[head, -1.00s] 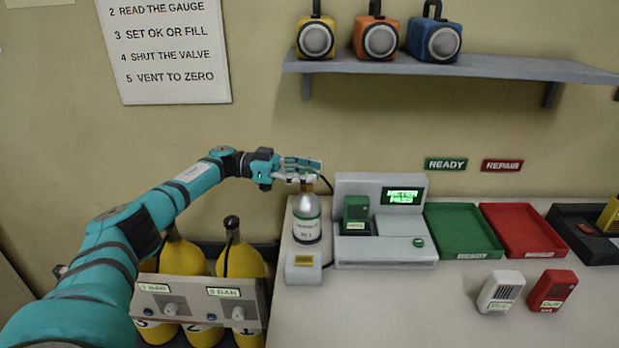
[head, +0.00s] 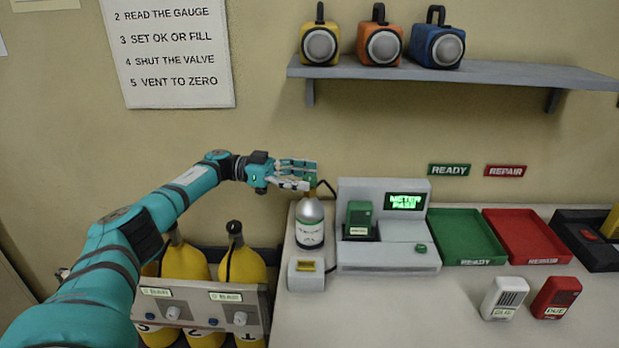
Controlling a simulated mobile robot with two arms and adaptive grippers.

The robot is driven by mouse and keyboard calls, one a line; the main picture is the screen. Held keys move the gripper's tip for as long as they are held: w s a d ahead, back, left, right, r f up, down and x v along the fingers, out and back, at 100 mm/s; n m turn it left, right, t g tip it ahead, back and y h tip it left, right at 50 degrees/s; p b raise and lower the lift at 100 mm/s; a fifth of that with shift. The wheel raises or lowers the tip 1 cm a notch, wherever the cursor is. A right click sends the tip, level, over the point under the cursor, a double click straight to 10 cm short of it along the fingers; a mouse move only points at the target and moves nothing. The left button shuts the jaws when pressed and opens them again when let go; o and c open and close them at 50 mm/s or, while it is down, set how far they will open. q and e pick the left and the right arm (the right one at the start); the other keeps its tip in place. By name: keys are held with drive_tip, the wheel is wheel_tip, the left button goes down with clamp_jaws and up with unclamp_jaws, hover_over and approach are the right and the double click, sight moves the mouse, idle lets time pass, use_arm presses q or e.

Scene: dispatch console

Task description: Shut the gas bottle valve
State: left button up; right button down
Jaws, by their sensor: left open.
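The gas bottle (head: 310,228) is a small silver cylinder with a white and green label. It stands upright at the left end of the console, left of the docking station. Its valve at the top is mostly hidden behind my left gripper (head: 312,176). The left gripper is open, with its fingers pointing right, at the height of the valve. I cannot tell whether the fingers touch the valve. My right gripper is not in view.
The grey station (head: 388,255) holds a green meter (head: 360,217), and its screen reads "METER PASS". A small grey box (head: 306,273) stands before the bottle. Green tray (head: 466,228), red tray (head: 524,230) and two meters (head: 503,298) lie right. Yellow cylinders (head: 240,264) stand below left.

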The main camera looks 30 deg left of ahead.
sight(303, 177)
use_arm(q)
drive_tip(key=v, duration=0.5)
drive_tip(key=shift+s+a, duration=0.1)
drive_tip(key=shift+a, duration=0.25)
drive_tip(key=shift+s+a, duration=0.1)
